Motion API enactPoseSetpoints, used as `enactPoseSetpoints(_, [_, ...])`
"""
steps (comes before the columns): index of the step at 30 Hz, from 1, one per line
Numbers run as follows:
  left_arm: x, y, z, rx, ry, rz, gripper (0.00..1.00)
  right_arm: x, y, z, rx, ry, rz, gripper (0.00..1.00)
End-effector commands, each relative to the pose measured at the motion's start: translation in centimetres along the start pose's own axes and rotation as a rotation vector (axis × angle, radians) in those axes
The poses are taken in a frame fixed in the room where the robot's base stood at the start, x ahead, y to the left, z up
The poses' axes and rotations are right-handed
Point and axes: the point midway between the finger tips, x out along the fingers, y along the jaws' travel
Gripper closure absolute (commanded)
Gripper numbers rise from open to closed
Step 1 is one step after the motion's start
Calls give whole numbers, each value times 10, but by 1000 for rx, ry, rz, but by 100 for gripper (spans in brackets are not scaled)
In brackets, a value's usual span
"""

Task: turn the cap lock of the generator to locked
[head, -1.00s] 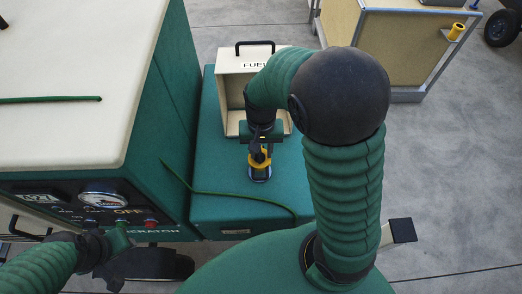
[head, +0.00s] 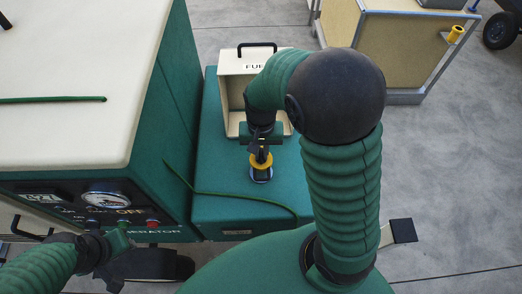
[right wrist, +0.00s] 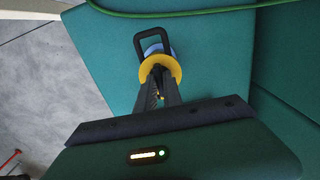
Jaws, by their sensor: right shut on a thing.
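The yellow ring of the cap lock (head: 261,161) sits on top of the low green fuel box, with a black loop and a bluish round base beside it. In the right wrist view the yellow ring (right wrist: 160,67) lies between my fingertips and the black loop (right wrist: 153,36) stands beyond it. My right gripper (head: 259,150) is shut on the yellow ring from above, and its fingers hide part of it. My left gripper (head: 112,262) is at the generator's control panel (head: 100,222), lower left; its fingers are too unclear to read.
The generator (head: 150,110) fills the left, with a gauge and the word OFF on its panel. A cream hood marked FUEL (head: 233,85) stands open behind the lock. A green cord (head: 225,196) lies on the fuel box. A cart (head: 400,45) stands at the upper right.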

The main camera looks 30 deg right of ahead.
Motion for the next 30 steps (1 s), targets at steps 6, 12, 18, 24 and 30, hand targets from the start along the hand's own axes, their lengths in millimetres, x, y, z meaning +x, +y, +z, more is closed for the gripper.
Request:
enactPoseSetpoints(6, [-17,0,-4,0,0,0,64,-5,0,-1,103,3,-1,100])
enactPoseSetpoints(12, [-38,0,-9,0,0,0,64,-6,0,-1,265,2,1,100])
enactPoseSetpoints(18, [-59,0,-14,0,0,0,64,-6,0,-1,455,3,0,100])
enactPoseSetpoints(24, [-78,0,-19,0,0,0,64,-6,0,-1,646,3,-1,100])
enactPoseSetpoints(30, [-97,0,-23,0,0,0,64,-6,0,-2,837,4,-2,100])
